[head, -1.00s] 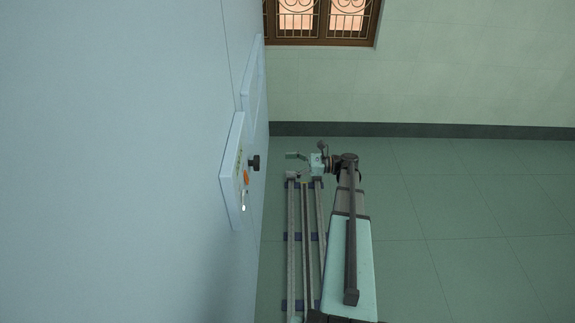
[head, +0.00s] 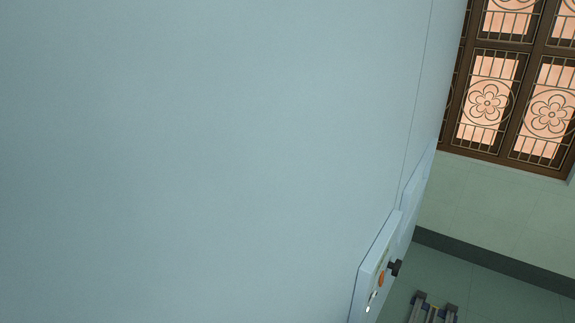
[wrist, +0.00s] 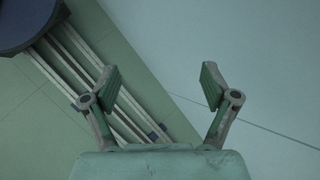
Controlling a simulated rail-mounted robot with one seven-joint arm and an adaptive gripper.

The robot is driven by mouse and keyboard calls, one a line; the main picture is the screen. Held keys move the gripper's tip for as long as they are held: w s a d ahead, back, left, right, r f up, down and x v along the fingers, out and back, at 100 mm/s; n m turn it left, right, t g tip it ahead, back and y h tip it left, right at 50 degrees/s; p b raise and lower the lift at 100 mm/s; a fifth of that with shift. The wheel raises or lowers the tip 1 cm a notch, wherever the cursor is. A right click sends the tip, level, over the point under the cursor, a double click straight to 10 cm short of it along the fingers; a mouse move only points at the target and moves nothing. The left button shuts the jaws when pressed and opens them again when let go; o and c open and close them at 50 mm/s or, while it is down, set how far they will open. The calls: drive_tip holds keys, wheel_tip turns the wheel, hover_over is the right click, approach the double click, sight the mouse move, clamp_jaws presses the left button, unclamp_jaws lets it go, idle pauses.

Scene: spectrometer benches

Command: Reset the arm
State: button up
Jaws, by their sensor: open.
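My gripper (wrist: 161,88) shows in the wrist view with its two fingers spread wide apart. It is open and nothing is between the fingers. Behind it are the green floor and the rails on the left and a pale blue surface on the right. In the head view my gripper and arm are out of the picture.
A large pale blue cabinet wall (head: 200,150) fills most of the head view. A panel (head: 372,275) with a black knob (head: 395,267) and an orange button (head: 381,279) juts from it. Floor rails (head: 432,308) show at the bottom right, below a grilled window (head: 510,95).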

drive_tip(key=s+a+f+n+g+h+b, duration=0.1)
drive_tip(key=s+a+f+n, duration=0.3)
drive_tip(key=s, duration=0.5)
drive_tip(key=s+a+f+n+g+h+b, duration=0.1)
drive_tip(key=s+a+f+n+g+h, duration=0.3)
drive_tip(key=s, duration=0.5)
drive_tip(key=s+a+f+n+g+h+b, duration=0.1)
drive_tip(key=s+a+f+n+g+h, duration=0.1)
drive_tip(key=s+a, duration=0.5)
wheel_tip(320, 180, down, 2)
drive_tip(key=s+n+g, duration=0.1)
drive_tip(key=s+n, duration=0.1)
drive_tip(key=s, duration=0.1)
drive_tip(key=shift+a+n+h, duration=0.25)
drive_tip(key=shift+n+h, duration=0.15)
